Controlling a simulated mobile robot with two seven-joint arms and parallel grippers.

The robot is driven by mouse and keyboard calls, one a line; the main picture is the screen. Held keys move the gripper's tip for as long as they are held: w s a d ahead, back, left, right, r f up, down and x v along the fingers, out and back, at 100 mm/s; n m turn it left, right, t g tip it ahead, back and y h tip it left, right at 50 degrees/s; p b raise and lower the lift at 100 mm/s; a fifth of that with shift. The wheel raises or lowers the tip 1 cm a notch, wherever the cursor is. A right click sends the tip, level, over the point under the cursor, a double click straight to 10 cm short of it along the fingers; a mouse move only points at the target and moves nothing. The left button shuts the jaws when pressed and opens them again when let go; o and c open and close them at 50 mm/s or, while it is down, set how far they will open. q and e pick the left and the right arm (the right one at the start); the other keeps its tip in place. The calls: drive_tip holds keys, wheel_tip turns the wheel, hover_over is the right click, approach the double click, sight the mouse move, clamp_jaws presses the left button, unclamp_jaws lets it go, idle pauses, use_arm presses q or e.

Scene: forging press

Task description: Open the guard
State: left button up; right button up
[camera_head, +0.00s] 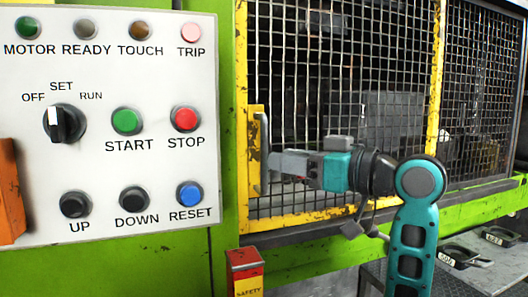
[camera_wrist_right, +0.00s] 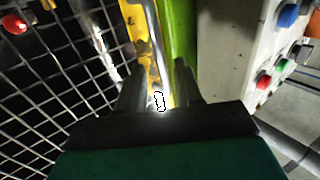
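The guard is a black wire mesh in a yellow frame (camera_head: 435,85), and it stands closed across the press opening in the head view. Its upright silver handle (camera_head: 264,150) is at the guard's left edge, on a yellow plate. My right gripper (camera_head: 275,163) reaches the handle from the right. In the right wrist view, the dark fingers (camera_wrist_right: 158,88) are apart, with the handle bar (camera_wrist_right: 152,45) running between them. Gaps show beside the bar, so the fingers look open around it. My left gripper is not in view.
A control panel (camera_head: 100,165) with buttons and a selector knob is left of the guard. A red and yellow safety post (camera_head: 245,272) stands below the handle. A green beam (camera_head: 310,260) runs under the guard. Dark trays (camera_head: 465,257) lie at lower right.

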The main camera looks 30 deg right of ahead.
sight(264, 186)
drive_tip(key=shift+p+x, duration=0.3)
drive_tip(key=shift+x, duration=2.45)
drive_tip(key=shift+c, duration=0.5)
clamp_jaws()
